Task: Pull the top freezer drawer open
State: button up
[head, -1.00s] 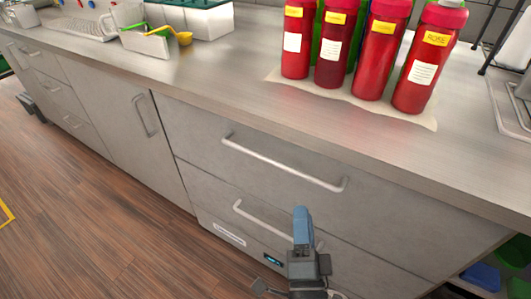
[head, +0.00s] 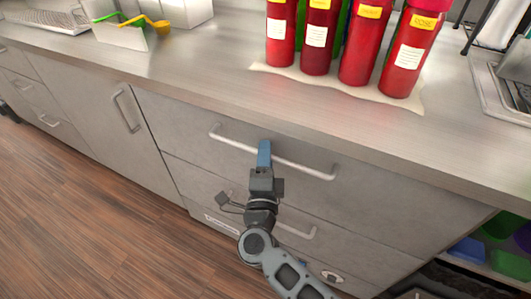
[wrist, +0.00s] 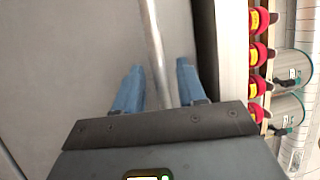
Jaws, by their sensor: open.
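The top freezer drawer (head: 190,125) is the upper grey front below the counter, and it looks closed. Its long metal bar handle (head: 305,170) runs across the front. My gripper (head: 264,150) is at the middle of this handle, blue fingers pointing at the drawer front. In the wrist view, the handle (wrist: 153,45) passes between the two open blue fingers (wrist: 160,85), nearer the right finger. Whether either finger touches the bar cannot be told. The lower drawer handle (head: 297,231) is partly hidden behind my gripper and arm.
Several red bottles (head: 362,42) stand on a pale mat on the metal counter (head: 200,75) above. A cabinet door with a handle (head: 126,111) is at left. An open shelf with coloured bins (head: 505,226) is at lower right. Wooden floor (head: 100,225) lies clear at left.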

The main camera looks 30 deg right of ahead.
jog(key=shift+w+d+r, duration=0.1)
jog(key=shift+w+d, duration=0.05)
jog(key=shift+w, duration=0.05)
grip_shut()
dwell(0.3)
